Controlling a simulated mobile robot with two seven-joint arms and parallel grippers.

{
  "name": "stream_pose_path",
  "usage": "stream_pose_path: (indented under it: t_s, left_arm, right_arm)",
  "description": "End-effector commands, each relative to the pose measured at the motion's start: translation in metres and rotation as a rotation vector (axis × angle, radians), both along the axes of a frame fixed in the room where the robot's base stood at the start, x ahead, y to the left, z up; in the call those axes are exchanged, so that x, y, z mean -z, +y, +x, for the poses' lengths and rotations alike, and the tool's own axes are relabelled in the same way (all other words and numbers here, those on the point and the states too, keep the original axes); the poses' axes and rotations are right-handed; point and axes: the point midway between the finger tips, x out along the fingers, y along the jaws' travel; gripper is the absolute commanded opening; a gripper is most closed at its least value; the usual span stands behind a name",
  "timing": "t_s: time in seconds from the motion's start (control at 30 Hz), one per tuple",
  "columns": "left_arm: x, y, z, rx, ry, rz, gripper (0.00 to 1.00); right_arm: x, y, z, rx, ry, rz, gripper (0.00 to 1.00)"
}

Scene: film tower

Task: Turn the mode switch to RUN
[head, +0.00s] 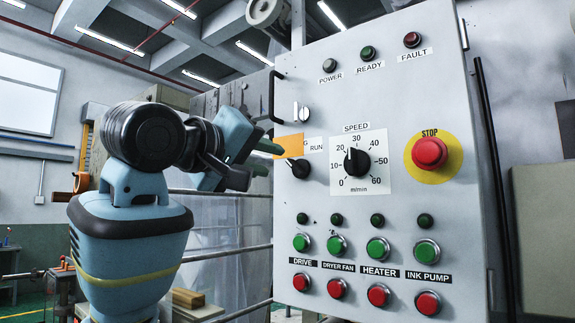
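The mode switch (300,169) is a black knob on the grey control panel, left of the speed dial. Its handle seems to tilt to the upper left, away from the RUN label (316,145) at its upper right. An orange patch (289,145) above the knob covers most of the label beside RUN; only a final G shows. My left gripper (267,158) is just left of the switch, its greenish fingers apart, with nothing clearly between them. It appears not to touch the knob; the upper finger overlaps the patch's left edge in view. My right gripper is out of view.
The speed dial (356,161) is close on the switch's right, and the red STOP button (429,153) is farther right. Green (301,242) and red (300,282) buttons line the lower panel. A dark door handle (274,96) sticks out at the left edge.

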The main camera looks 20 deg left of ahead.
Motion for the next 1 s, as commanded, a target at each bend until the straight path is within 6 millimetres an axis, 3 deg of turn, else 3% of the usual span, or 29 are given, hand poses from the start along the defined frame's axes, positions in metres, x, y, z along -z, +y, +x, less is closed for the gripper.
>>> stream_pose_path:
  t_s: [0.4, 0.8, 1.0]
  left_arm:
    - [0.001, -0.02, 0.054, 0.0, 0.003, 0.001, 0.31]
    - [0.0, -0.022, 0.061, -0.001, 0.0, 0.001, 0.31]
    - [0.0, -0.022, 0.061, -0.001, 0.001, 0.0, 0.06]
  right_arm:
    - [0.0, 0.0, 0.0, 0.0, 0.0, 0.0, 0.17]
    - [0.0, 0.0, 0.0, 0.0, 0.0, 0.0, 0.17]
    - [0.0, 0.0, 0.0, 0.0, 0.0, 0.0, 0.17]
